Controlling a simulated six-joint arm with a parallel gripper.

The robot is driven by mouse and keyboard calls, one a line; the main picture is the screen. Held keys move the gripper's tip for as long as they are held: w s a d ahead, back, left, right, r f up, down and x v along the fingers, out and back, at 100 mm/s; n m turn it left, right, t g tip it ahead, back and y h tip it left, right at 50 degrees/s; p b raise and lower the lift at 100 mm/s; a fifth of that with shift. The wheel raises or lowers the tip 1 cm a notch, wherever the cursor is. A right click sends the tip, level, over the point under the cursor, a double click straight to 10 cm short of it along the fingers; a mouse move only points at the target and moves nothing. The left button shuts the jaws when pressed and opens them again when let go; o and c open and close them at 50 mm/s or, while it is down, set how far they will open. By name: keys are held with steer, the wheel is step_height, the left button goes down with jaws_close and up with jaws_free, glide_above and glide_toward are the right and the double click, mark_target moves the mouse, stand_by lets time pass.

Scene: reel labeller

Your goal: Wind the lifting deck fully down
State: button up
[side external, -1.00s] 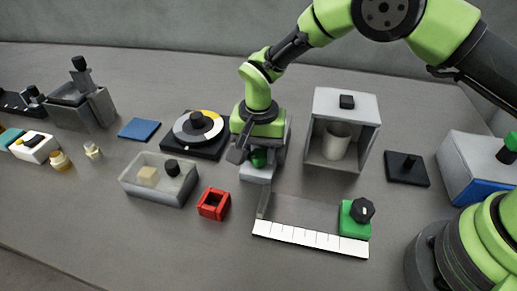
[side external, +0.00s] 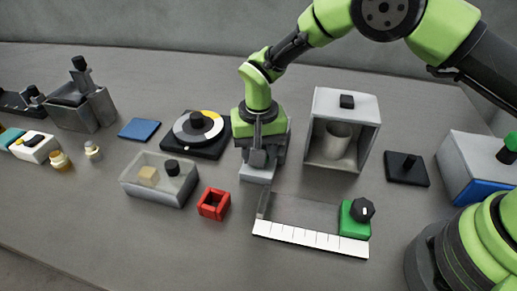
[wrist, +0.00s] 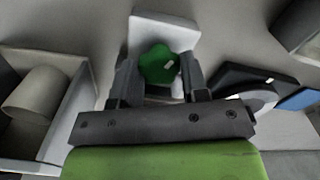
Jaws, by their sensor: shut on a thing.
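My gripper (side external: 258,157) points down over a pale grey unit (side external: 256,175) in the middle of the table. In the wrist view a green lobed knob (wrist: 159,65) with a small white mark sits between my two fingers, and my gripper (wrist: 160,80) is shut on it. The knob stands on the pale unit (wrist: 163,27), whose flat end reaches beyond it. In the side view my fingers hide the knob. Most of the unit is hidden by my gripper, so I cannot tell the height of a deck there.
An open-fronted grey box (side external: 369,155) with a cup inside stands close on the right. A dial unit (side external: 207,147) is close on the left. A red square frame (side external: 213,204) and a scaled plate (side external: 312,239) with a green block lie in front.

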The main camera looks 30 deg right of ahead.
steer(key=o, duration=0.9)
steer(key=shift+r, duration=0.15)
step_height(320, 180, up, 10)
steer(key=shift+f, duration=0.15)
steer(key=shift+c, duration=1.2)
step_height(320, 180, down, 10)
steer(key=m, duration=0.9)
